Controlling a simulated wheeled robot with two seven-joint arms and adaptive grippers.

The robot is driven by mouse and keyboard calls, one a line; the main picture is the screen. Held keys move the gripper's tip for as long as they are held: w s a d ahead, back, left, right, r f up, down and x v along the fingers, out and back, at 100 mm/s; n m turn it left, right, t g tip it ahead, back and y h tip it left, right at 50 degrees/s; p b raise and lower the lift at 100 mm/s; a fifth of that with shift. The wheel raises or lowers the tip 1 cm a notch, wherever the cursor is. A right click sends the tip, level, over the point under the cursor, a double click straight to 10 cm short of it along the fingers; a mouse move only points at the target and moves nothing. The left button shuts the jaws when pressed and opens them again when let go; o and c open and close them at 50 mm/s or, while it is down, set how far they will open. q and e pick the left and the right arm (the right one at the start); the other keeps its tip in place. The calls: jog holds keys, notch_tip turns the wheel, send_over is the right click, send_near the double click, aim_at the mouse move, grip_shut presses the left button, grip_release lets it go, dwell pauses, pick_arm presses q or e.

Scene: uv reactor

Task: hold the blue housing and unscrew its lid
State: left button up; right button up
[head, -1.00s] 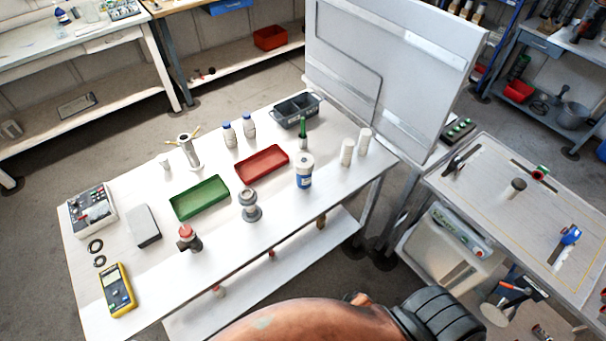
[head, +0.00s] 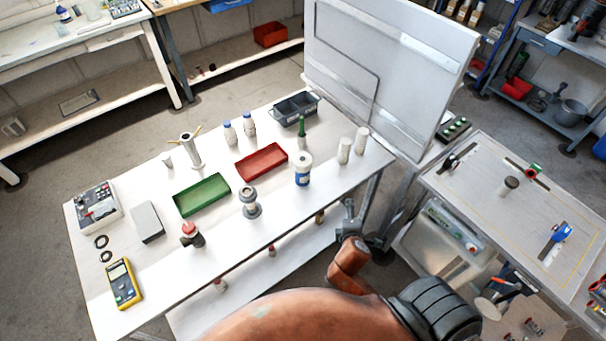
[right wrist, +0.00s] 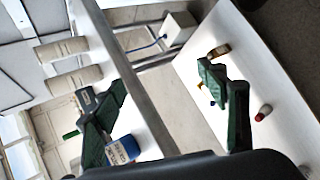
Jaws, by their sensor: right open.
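The blue housing (head: 302,177) stands upright on the white table, right of the red tray, with its white lid (head: 302,160) on top. In the right wrist view the blue housing (right wrist: 124,150) shows low in the picture, partly hidden by a finger and the dark gripper body. My right gripper (head: 350,212) is at the table's front right edge, to the right of the housing and apart from it. In the right wrist view its two dark green fingers (right wrist: 162,85) are spread wide with nothing held. My left gripper is not in view.
A red tray (head: 239,166), a grey flanged part (head: 250,203), a green-topped item (head: 301,133) and two white cylinders (head: 344,150) stand near the housing. A lower shelf (right wrist: 215,92) holds small items. A tall white panel (head: 420,60) rises behind the table's right end.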

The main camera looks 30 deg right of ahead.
aim_at(302, 163)
jog(key=w+a+r+n+t, duration=0.3)
jog(key=w+n, duration=0.2)
jog(key=n, duration=0.2)
jog(key=w+a+r+n+t+y, duration=0.1)
jog(key=w+a+r+n+t, duration=0.2)
jog(key=n, duration=0.4)
jog(key=w+a+r+n+t, duration=0.3)
jog(key=w+r+n, duration=0.2)
jog(key=w+n, duration=0.1)
jog(key=shift+w+r+n+y, duration=0.1)
jog(key=shift+w+n+y, duration=0.3)
jog(key=x, duration=0.7)
jog(key=shift+w+d, duration=0.1)
jog(key=shift+d, duration=0.15)
jog(key=shift+c, duration=0.4)
jog(key=c, duration=1.6)
jog(key=shift+r, duration=0.1)
jog(key=shift+c, duration=0.4)
